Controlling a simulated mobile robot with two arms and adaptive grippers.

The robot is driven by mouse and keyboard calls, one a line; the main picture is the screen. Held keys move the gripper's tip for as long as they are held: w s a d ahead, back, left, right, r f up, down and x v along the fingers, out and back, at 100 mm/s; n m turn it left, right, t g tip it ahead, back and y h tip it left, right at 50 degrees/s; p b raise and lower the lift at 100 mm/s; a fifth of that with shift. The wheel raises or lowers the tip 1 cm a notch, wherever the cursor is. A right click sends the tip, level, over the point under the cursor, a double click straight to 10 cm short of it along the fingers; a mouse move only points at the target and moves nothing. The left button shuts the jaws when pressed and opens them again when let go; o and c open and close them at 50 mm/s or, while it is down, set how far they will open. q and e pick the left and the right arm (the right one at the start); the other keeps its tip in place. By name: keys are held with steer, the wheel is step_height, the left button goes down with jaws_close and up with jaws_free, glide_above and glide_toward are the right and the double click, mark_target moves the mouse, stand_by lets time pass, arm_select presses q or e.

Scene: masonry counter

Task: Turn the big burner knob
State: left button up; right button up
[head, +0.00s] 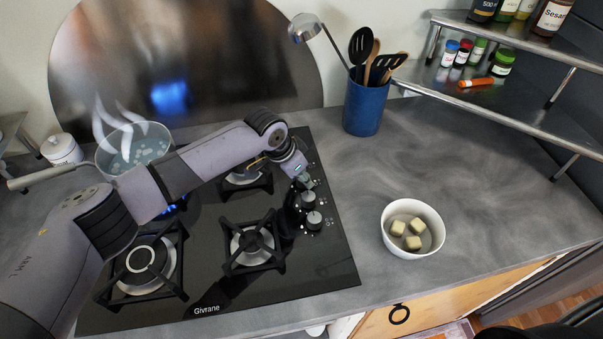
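The black glass cooktop (205,285) has a column of silver knobs at its right side. Two show clearly: a middle knob (308,200) and a front knob (314,220). My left gripper (298,201) is at the back part of this column, pointing down, its dark fingers close beside the knobs. The fingers blend into the black glass, so I cannot tell whether they are apart or touching a knob. Any knob behind them is hidden. A large burner (147,262) is at the front left, unlit. My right gripper is not in view.
A steaming pot (135,148) stands at the back left, with blue flame showing near it. A white bowl (412,228) with pale cubes stands right of the cooktop. A blue utensil holder (365,105) and spice shelf (500,105) are behind. Counter between is clear.

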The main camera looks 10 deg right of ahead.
arm_select(q)
steer(key=n+p, duration=0.1)
steer(key=n+t+p, duration=0.1)
steer(key=p, duration=0.1)
steer(key=shift+s+d+r+n+y, duration=0.1)
steer(key=shift+s+r+n+y, duration=0.05)
steer(key=shift+r+n+y, duration=0.2)
steer(key=shift+f+n+p, duration=0.2)
steer(key=shift+n+p, duration=0.75)
steer(key=shift+n, duration=0.1)
steer(key=shift+f+n+t+y+p, duration=0.1)
steer(key=shift+n+t+y+p, duration=0.35)
steer(key=shift+n, duration=0.25)
steer(key=o, duration=0.9)
steer(key=shift+c, duration=0.2)
